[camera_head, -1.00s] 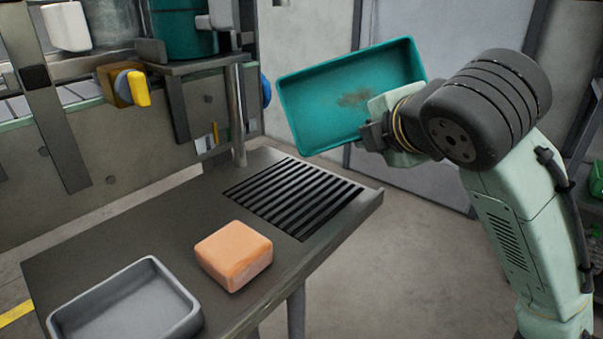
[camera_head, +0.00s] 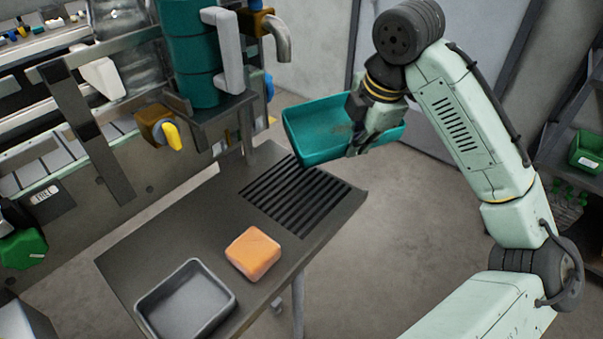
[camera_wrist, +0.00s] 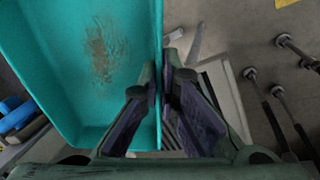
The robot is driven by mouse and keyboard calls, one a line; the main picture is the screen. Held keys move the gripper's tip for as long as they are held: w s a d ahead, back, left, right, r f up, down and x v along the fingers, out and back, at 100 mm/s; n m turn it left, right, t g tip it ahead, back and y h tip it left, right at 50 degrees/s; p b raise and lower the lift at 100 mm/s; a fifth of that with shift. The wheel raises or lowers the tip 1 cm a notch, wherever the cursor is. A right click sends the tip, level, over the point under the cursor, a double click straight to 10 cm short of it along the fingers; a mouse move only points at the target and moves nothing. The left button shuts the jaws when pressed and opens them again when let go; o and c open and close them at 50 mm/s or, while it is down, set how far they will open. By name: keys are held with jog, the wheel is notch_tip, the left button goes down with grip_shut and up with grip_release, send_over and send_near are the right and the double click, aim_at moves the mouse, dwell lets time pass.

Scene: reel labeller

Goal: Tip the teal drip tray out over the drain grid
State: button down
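The teal drip tray (camera_head: 308,140) is held in the air by my gripper (camera_head: 358,132), behind and slightly right of the drain grid. In the wrist view, the tray (camera_wrist: 85,60) fills the left side, with a brown stain on its inner floor. My gripper's fingers (camera_wrist: 160,85) are shut on the tray's near wall. The tray is tilted a little, its inside facing the head camera. The drain grid (camera_head: 297,200) is a dark slatted panel set in the far end of the grey bench (camera_head: 175,235). A small part of the slats shows below the tray in the wrist view.
An orange block (camera_head: 253,253) and a grey tray (camera_head: 187,300) sit on the bench nearer the head camera. A teal cylinder with a tap (camera_head: 195,60) stands on a shelf left of the held tray. Floor is free right of the bench.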

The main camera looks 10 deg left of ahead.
jog(key=shift+f+g+b, duration=0.2)
jog(key=shift+g+b, duration=0.1)
jog(key=shift+g, duration=0.4)
jog(key=shift+f+g, duration=0.4)
jog(key=shift+g, duration=0.6)
jog(key=shift+w, duration=0.1)
